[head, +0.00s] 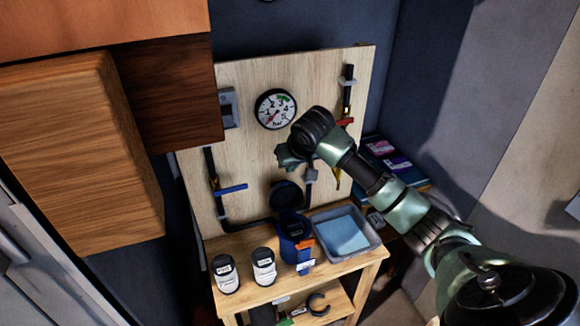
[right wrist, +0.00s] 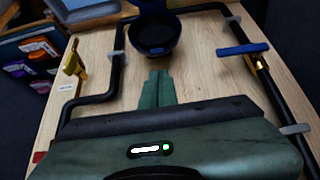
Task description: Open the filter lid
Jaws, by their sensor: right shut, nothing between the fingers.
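The filter housing (head: 288,250) is a blue cylinder on the wooden bench, against the panel. Its dark round lid (head: 286,195) stands tilted up behind the housing's mouth, close to the panel, and looks swung open. A dark piece with a pale label shows in the mouth. In the right wrist view the lid (right wrist: 155,36) is a dark hollow round at the top. My right gripper (head: 290,156) is in front of the panel, above the lid. Its green fingers (right wrist: 158,76) are shut and empty, apart from the lid. My left gripper is out of view.
A pressure gauge (head: 275,109) and black pipes with blue (head: 231,189), red and yellow (right wrist: 73,58) valve handles are on the panel. Two jars (head: 264,267) stand left of the housing. A grey tray (head: 368,246) is at its right. Wooden cabinets fill the upper left.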

